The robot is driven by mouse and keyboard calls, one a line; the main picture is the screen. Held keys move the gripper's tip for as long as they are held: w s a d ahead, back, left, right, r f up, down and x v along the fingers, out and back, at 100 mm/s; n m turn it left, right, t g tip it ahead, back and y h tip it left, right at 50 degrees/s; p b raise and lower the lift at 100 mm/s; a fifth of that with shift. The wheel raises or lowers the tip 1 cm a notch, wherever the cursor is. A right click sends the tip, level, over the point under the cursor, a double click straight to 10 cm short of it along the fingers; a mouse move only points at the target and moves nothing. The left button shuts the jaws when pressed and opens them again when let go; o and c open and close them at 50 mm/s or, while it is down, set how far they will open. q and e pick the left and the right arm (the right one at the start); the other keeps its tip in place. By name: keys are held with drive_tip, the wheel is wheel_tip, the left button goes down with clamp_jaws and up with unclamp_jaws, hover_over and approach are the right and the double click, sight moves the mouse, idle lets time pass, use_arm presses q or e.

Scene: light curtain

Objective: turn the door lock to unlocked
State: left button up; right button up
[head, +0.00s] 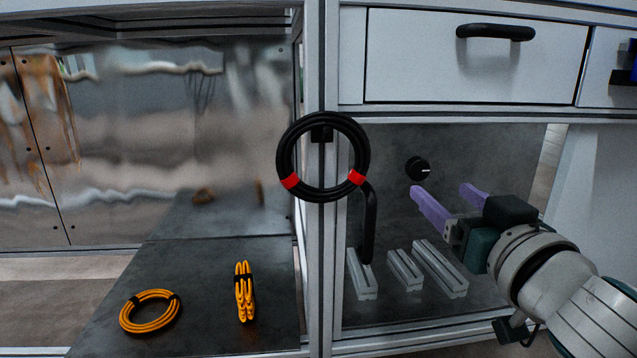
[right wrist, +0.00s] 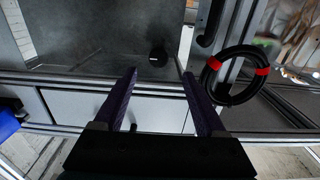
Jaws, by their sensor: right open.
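The door lock is a round black knob (head: 418,168) with a white mark, set on the grey panel under the drawer. The mark points to the right in the head view. The knob also shows in the right wrist view (right wrist: 158,57), beyond the fingertips. My right gripper (head: 450,199) has purple fingers and is open and empty. In the head view its fingertips are just right of and below the knob, apart from it. In the right wrist view the gripper (right wrist: 160,73) has the knob between the lines of its fingers. My left gripper is not in view.
A black cable coil (head: 324,157) with red bands hangs on the post, left of the knob. A black handle (head: 369,222) stands below it. Grey metal profiles (head: 440,268) lie beneath the gripper. A drawer (head: 475,58) is above. Orange cable coils (head: 151,312) lie at lower left.

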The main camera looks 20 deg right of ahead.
sight(420, 172)
drive_tip(key=b+x, duration=0.2)
drive_tip(key=x, duration=0.5)
drive_tip(key=shift+w+d, duration=0.15)
drive_tip(key=shift+w, duration=0.05)
drive_tip(key=shift+w+d+r+b, duration=0.1)
drive_tip(key=shift+w+d+b, duration=0.05)
drive_tip(key=shift+w+b, duration=0.3)
drive_tip(key=shift+w, duration=0.1)
drive_tip(key=shift+c, duration=0.3)
clamp_jaws()
